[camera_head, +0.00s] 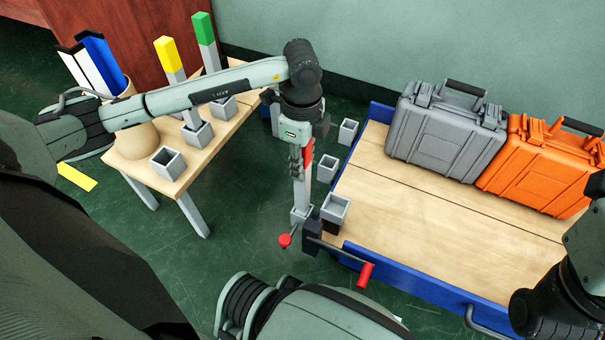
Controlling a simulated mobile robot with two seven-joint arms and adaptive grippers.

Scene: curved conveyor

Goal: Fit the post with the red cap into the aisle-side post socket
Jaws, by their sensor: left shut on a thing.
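My left gripper (301,160) points straight down and is shut on the grey post with the red cap (302,192). The red cap shows beside the fingers, and the pale shaft hangs upright below them. The shaft's lower end meets the mouth of a grey square socket (301,216) by the near left corner of the blue-edged cart. I cannot tell how deep the end sits. More grey sockets stand along that side, one just to the right (335,208) and one farther back (348,131). My right gripper's fingers are not in view; only dark arm parts show at lower right.
The wooden cart bed (420,225) carries a grey case (446,130) and an orange case (545,165). A side table (150,178) at left holds sockets with yellow (169,55) and green (204,30) posts. Red-knobbed levers (365,275) stick out at the cart's near corner.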

